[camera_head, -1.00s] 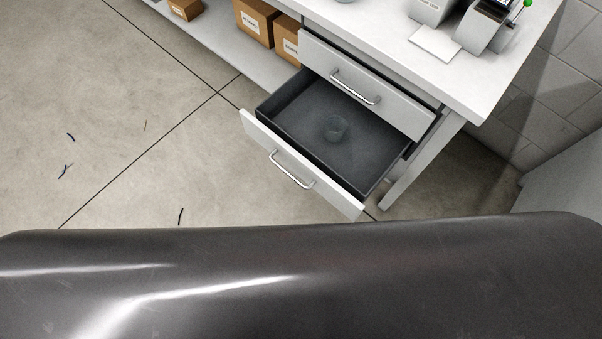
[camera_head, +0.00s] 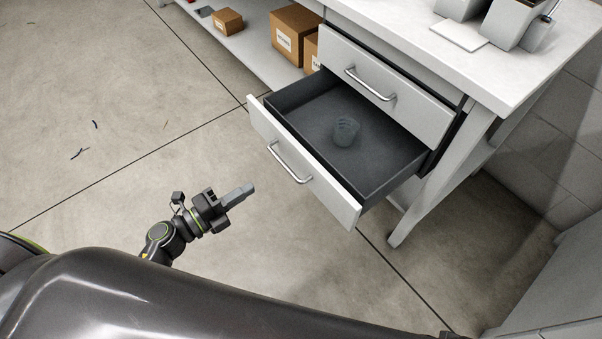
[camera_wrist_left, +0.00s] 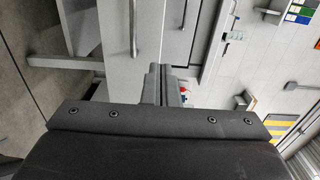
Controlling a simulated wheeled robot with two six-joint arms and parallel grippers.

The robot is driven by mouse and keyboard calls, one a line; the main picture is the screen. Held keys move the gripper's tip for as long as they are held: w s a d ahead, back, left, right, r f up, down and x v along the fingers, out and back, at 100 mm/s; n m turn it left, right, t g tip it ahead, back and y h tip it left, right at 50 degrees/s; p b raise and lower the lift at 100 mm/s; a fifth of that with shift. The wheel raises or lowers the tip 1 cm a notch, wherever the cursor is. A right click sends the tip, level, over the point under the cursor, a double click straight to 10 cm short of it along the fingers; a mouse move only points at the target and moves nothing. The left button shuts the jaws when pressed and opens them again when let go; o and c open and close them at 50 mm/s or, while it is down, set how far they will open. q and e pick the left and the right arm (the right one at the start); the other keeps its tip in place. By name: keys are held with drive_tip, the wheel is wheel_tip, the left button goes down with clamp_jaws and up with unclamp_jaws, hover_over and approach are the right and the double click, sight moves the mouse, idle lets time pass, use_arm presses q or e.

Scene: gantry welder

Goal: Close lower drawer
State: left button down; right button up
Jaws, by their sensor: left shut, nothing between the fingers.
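The lower drawer (camera_head: 325,187) is pulled out from under the workbench, with a white front and a dark grey inside. Its silver bar handle (camera_head: 290,163) is on the front. A grey, see-through round container (camera_head: 345,131) stands inside the drawer. The upper drawer (camera_head: 388,88) above it looks shut. My left gripper (camera_head: 245,191) is shut and empty, in front of the lower drawer front and apart from it, pointing toward it. In the left wrist view the gripper fingers (camera_wrist_left: 162,82) show close together, with white fronts and bar handles beyond. My right gripper is not in view.
The white workbench top (camera_head: 420,35) carries grey equipment (camera_head: 510,22). Cardboard boxes (camera_head: 293,34) sit on the low shelf (camera_head: 252,47) to the left of the drawers. A bench leg (camera_head: 437,185) stands right of the open drawer. The floor (camera_head: 100,120) at left is mostly clear.

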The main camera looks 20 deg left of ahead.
sight(302, 155)
use_arm(q)
drive_tip(key=x, duration=1.4)
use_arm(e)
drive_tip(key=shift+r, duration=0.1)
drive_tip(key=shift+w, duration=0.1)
use_arm(q)
drive_tip(key=shift+w+r, duration=0.1)
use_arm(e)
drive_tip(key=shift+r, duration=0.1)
